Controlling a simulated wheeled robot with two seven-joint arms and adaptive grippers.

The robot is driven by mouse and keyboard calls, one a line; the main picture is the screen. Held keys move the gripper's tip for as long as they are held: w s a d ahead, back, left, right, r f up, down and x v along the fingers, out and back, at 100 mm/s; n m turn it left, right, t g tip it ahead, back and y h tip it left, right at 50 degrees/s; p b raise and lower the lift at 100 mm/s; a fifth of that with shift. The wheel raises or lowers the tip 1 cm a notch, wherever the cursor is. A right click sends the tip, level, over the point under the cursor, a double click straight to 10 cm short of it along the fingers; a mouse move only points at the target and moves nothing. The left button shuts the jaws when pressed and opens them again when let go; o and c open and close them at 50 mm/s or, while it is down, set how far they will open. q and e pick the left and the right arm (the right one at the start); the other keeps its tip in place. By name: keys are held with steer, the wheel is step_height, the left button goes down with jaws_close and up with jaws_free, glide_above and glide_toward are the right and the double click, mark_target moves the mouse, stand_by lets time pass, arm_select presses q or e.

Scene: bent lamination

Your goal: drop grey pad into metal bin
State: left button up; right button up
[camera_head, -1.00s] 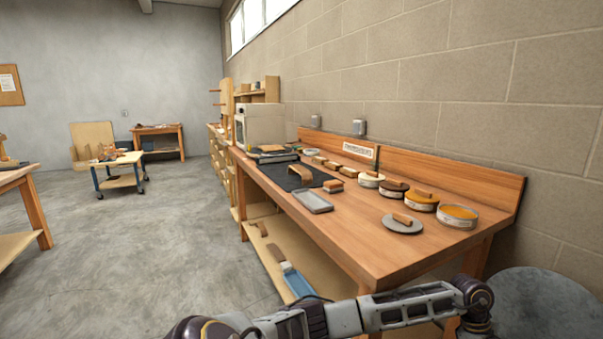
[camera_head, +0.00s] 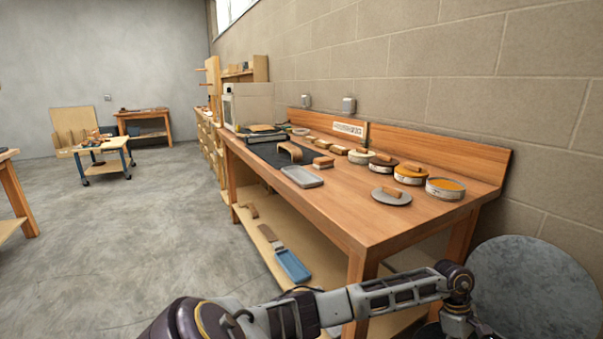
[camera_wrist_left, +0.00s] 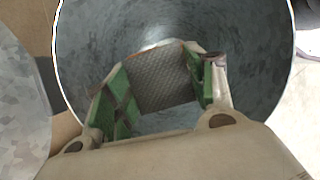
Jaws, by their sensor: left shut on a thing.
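In the left wrist view the grey pad (camera_wrist_left: 163,80), a flat textured square, is held between the green-lined fingers of my left gripper (camera_wrist_left: 158,82). The gripper is shut on it. Behind and around the pad is the round, shiny inside of the metal bin (camera_wrist_left: 255,65), so pad and fingers are over or within its mouth. How deep they are I cannot tell. In the head view my left arm reaches right across the bottom, and the fingers and pad are hidden. My right gripper is not in view.
A round grey metal disc (camera_head: 535,295) stands at the right, near the wall. The wooden workbench (camera_head: 345,215) carries tins, brushes and a grey tray (camera_head: 302,177). Its lower shelf holds a blue-ended tool (camera_head: 290,264).

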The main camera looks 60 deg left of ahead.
arm_select(q)
steer(key=o, duration=1)
steer(key=shift+r, duration=0.15)
